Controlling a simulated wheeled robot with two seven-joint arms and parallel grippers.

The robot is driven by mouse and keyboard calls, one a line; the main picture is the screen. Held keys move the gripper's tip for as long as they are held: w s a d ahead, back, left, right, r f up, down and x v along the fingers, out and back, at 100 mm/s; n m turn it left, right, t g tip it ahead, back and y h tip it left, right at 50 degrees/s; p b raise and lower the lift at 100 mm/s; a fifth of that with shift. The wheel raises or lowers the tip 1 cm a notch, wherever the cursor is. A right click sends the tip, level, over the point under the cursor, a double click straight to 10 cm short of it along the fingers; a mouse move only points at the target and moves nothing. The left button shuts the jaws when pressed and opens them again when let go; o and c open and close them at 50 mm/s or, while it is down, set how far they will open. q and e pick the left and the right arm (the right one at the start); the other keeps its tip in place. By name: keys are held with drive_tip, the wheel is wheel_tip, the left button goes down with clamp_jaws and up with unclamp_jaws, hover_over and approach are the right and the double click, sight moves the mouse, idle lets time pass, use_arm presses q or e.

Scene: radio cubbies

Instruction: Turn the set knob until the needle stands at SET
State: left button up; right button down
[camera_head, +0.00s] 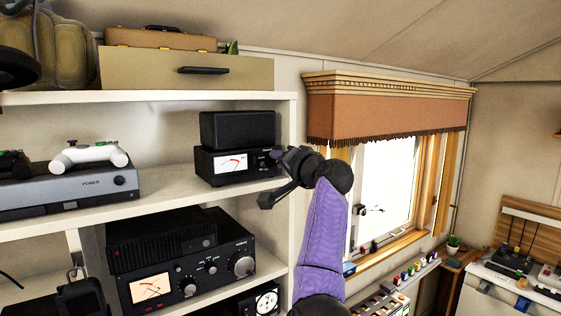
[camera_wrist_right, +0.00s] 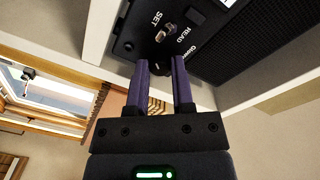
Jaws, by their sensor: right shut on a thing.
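The small black meter unit (camera_head: 208,176) stands on the middle shelf, with a black box on top of it. Its lit white dial (camera_head: 230,163) has a red arc; the needle is too small to read against SET. My right gripper (camera_head: 280,156) is at the right end of its front panel. In the wrist view the two purple fingers of this gripper (camera_wrist_right: 159,66) reach the panel (camera_wrist_right: 205,42) and are shut on the set knob, which is mostly hidden between them. A small metal switch (camera_wrist_right: 162,33) sits beside the printed words SET and READ. My left gripper is not in view.
A larger black radio (camera_head: 210,285) with its own lit meter is on the shelf below. A grey console (camera_head: 70,190) with a white controller (camera_head: 90,155) lies to the left. The shelf's right upright (camera_head: 294,130) is close to my right gripper. A window (camera_head: 385,190) is further right.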

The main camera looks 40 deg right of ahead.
drive_tip(key=shift+c, duration=2.4)
unclamp_jaws()
drive_tip(key=shift+s, duration=0.15)
drive_tip(key=s+a+b, duration=0.1)
drive_tip(key=s+b, duration=0.5)
drive_tip(key=s, duration=0.3)
drive_tip(key=shift+s+a, duration=0.25)
drive_tip(key=shift+s, duration=0.15)
